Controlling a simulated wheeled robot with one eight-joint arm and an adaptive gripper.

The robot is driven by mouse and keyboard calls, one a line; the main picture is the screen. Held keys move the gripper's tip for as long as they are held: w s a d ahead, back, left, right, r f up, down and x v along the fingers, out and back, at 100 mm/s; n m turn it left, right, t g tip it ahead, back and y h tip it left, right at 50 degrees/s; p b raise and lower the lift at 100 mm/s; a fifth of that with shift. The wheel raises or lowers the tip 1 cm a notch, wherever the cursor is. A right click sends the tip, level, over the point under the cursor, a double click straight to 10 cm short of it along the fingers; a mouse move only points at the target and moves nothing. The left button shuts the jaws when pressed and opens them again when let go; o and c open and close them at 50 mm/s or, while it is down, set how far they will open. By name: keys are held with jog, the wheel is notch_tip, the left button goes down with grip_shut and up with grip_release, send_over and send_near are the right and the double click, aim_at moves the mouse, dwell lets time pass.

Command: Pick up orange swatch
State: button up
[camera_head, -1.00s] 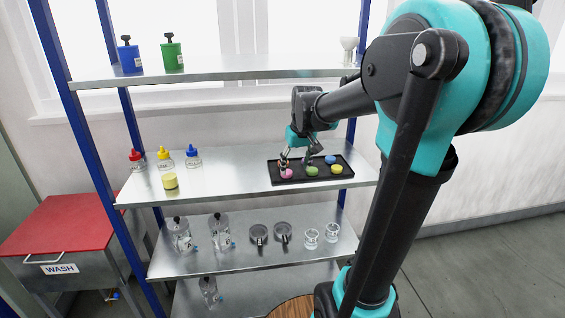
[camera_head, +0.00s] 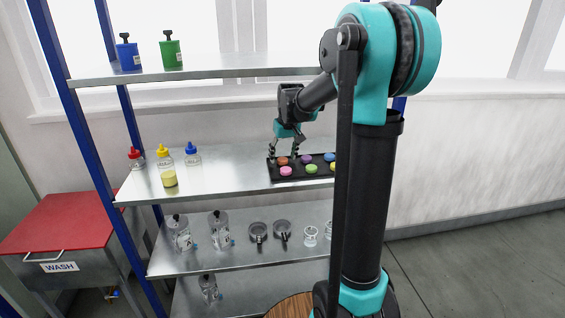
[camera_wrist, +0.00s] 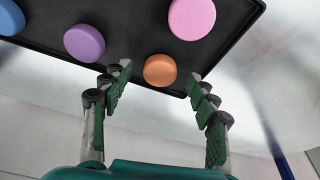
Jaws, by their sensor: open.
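The orange swatch (camera_head: 282,161) is a small round disc at the back left of the black tray (camera_head: 272,179) on the middle shelf. In the wrist view the orange swatch (camera_wrist: 160,70) lies near the tray's edge, ahead of and between my fingertips. My gripper (camera_head: 285,153) is open and empty, just above and behind the tray's back left corner. The wrist view shows its two green-padded fingers (camera_wrist: 160,80) spread on either side of the orange swatch, with no clear contact.
A pink swatch (camera_head: 286,171), purple swatch (camera_head: 307,159), green swatch (camera_head: 312,168) and blue swatch (camera_head: 329,157) share the tray. A yellow swatch is partly hidden by my arm. Bottles, including a yellow-capped one (camera_head: 164,165), stand at the shelf's left. Bare shelf lies between.

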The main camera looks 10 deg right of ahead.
jog(key=shift+w+f, duration=0.1)
jog(key=shift+f, duration=0.25)
jog(key=c, duration=1)
jog(key=shift+r, duration=0.1)
